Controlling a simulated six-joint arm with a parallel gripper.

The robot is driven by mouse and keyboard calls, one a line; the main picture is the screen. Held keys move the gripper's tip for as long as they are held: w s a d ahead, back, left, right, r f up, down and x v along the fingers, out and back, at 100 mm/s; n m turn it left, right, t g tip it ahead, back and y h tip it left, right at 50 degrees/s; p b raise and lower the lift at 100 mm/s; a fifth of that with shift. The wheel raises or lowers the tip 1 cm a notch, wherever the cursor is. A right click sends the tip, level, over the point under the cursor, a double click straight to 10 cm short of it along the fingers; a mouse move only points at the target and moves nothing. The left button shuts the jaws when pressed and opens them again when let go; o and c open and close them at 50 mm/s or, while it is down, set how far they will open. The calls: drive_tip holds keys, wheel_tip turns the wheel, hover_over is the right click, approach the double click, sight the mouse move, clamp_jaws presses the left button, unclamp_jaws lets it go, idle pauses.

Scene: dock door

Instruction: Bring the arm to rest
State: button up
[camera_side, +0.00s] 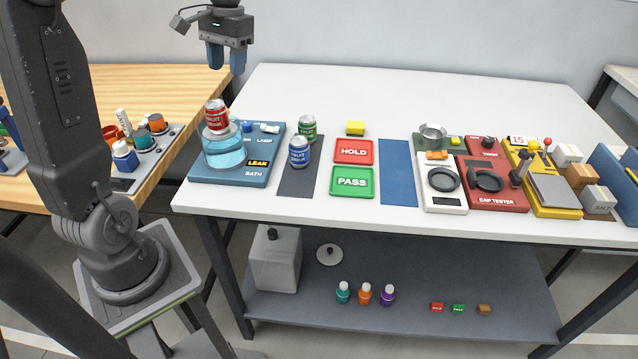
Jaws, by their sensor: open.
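My gripper (227,66) is at the top of the view, above the back left part of the white table (330,95). Its two blue fingers point down and are apart, with nothing between them. It hangs well above the glass water bath (224,152). A red can (216,115) stands upright at the bath, its top above the rim. It is apart from my gripper. My arm rises at the left of the view.
A green can (307,128) and a blue can (299,152) stand on a dark strip. Red HOLD (353,151) and green PASS (352,182) plates lie beside them. A scale (442,190) and cap tester (492,186) stand right. The space around my gripper is free.

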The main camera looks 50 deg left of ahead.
drive_tip(key=s+d+m+t, duration=0.1)
drive_tip(key=s+d+t, duration=0.1)
drive_tip(key=s+d, duration=0.2)
drive_tip(key=s+d+f+m+t, duration=0.1)
drive_tip(key=s+d+m+t, duration=0.1)
drive_tip(key=d, duration=0.9)
drive_tip(key=s+d+f+m+t, duration=0.1)
drive_tip(key=s+d+m+t, duration=0.1)
drive_tip(key=s+d, duration=0.3)
drive_tip(key=d+t, duration=0.1)
drive_tip(key=d, duration=0.1)
drive_tip(key=shift+s+d, duration=0.3)
drive_tip(key=shift+s, duration=0.05)
